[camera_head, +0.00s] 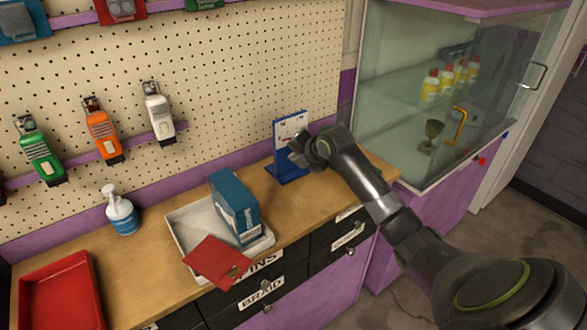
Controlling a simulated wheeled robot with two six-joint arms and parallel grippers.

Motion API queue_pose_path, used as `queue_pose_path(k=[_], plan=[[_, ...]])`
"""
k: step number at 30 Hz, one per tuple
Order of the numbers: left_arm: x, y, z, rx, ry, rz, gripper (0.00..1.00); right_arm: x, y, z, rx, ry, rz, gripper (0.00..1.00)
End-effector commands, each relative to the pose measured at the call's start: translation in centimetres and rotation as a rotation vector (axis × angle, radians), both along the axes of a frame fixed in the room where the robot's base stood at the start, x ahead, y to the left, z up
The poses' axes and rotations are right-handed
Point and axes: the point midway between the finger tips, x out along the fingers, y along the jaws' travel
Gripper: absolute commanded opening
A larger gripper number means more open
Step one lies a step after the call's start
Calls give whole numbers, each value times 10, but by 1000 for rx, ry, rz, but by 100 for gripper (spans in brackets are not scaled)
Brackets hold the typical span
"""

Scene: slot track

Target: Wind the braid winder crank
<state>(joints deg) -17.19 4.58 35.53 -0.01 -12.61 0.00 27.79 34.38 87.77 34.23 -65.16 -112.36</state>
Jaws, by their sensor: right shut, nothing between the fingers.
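A blue upright stand with a pale front panel (287,129) and a blue base (287,175) stands on the wooden counter, near its right end. It looks like the braid winder, but no crank can be made out. My right arm comes in from the lower right. My right gripper (297,151) is shut and empty, at the front of the stand's panel. It covers part of the panel, and I cannot tell whether it touches it. My left gripper is not in view.
A white tray (187,241) holds a blue box (236,206) and a red packet (215,259) left of the stand.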

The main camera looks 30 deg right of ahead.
Motion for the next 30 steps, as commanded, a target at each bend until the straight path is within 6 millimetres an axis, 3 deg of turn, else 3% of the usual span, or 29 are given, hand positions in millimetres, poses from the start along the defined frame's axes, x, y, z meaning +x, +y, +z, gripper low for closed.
queue_pose_path(k=[20,30], plan=[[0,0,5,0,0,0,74,-1,-4,2,1,0,-1,0],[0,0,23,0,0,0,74,-25,-6,4,0,2,0,0]])
